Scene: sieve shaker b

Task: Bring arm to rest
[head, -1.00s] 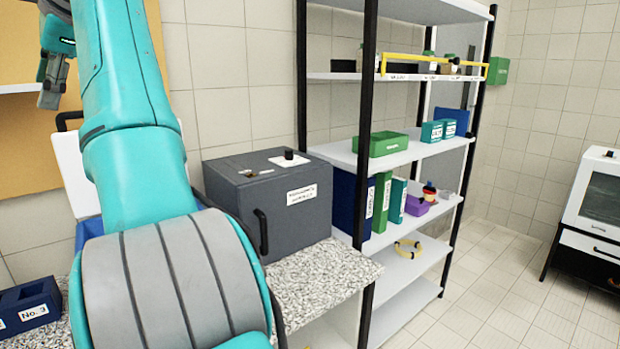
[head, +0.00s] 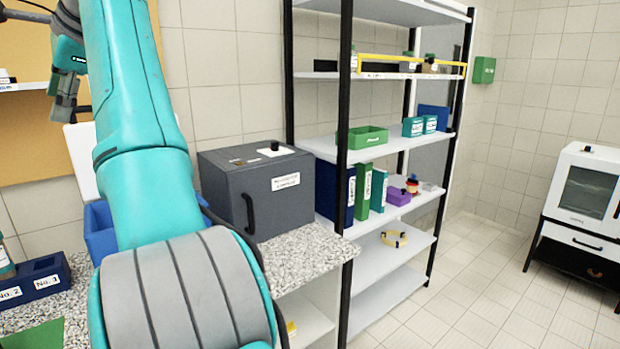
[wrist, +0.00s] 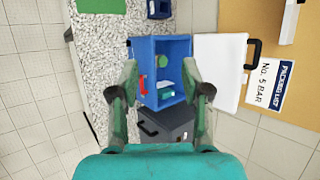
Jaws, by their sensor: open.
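My gripper (wrist: 160,88) is open and empty in the wrist view, its two fingers apart, with an open blue box (wrist: 178,48) seen beyond and between them. The box holds a green round item (wrist: 162,61) and a small whitish-green item; a red piece (wrist: 143,84) shows at its left side. In the head view my teal arm is raised at the left, and my gripper (head: 62,105) hangs at the upper left, partly behind the arm. The blue box (head: 98,235) is mostly hidden behind the arm there.
A dark grey cabinet (head: 230,185) stands on the speckled counter (head: 305,255). A shelf rack (head: 390,262) with binders and bins stands to its right. A blue numbered holder (head: 40,280) sits at the lower left. The tiled floor (head: 475,270) at right is clear.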

